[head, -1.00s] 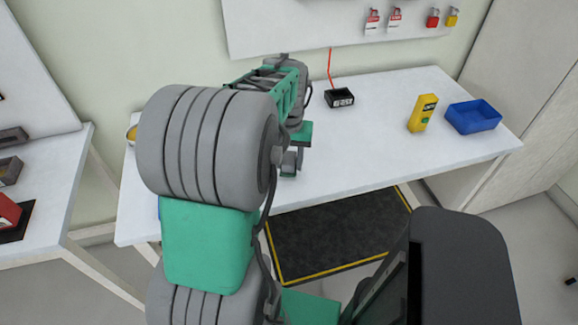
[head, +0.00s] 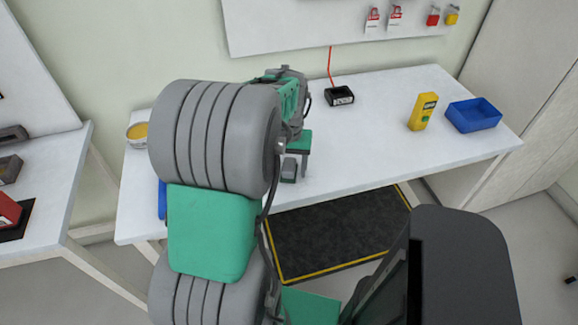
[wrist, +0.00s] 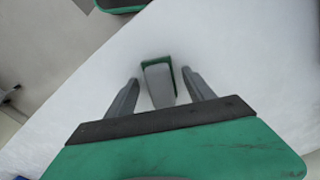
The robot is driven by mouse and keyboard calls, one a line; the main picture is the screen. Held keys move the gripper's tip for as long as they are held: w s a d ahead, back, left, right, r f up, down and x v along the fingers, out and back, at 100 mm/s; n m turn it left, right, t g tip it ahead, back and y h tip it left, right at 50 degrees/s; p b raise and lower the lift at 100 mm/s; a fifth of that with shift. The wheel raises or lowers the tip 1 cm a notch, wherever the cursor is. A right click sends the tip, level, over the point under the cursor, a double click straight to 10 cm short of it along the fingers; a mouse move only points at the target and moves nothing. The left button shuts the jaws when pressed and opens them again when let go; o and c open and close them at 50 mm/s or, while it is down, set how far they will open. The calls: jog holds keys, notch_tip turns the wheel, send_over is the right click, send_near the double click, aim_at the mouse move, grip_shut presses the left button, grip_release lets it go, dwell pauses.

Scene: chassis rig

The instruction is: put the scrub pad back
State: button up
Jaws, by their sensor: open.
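A small grey block with green edges (wrist: 159,86), which looks like the scrub pad, lies on the white table in the wrist view. My gripper (wrist: 161,76) is open, with one finger on each side of the block and visible gaps between. I cannot tell how far the fingertips are above the table. In the head view my gripper (head: 297,160) is over the front part of the table, left of centre, partly hidden by my arm. A grey block (head: 289,170) shows there by the fingers.
The white table (head: 370,140) holds a small black display box (head: 339,96), a yellow device (head: 422,111) and a blue tray (head: 473,116) to the right. A round yellow-topped tin (head: 138,132) stands at the left. A dark mat (head: 330,235) lies on the floor. The table's middle is clear.

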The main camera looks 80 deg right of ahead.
aim_at(289, 165)
notch_tip(289, 165, up, 12)
jog(key=w+a+n+h, duration=0.1)
jog(key=w+a+n, duration=0.2)
jog(key=w+a, duration=0.55)
jog(key=w+a+n, duration=0.4)
jog(key=w+a, duration=0.1)
jog(key=w, duration=0.6)
jog(key=w+a+f+n+t, duration=0.1)
jog(key=w+a+n, duration=0.1)
jog(key=a, duration=0.7)
jog(key=w+a+f+n+t, duration=0.1)
jog(key=a+n, duration=0.3)
jog(key=a, duration=0.5)
jog(key=w+a+f+n+t+y, duration=0.1)
jog(key=w+a+f+n, duration=0.1)
jog(key=a, duration=0.7)
jog(key=shift+w+a+n, duration=0.3)
jog(key=shift+w+n, duration=0.15)
jog(key=shift+n, duration=0.35)
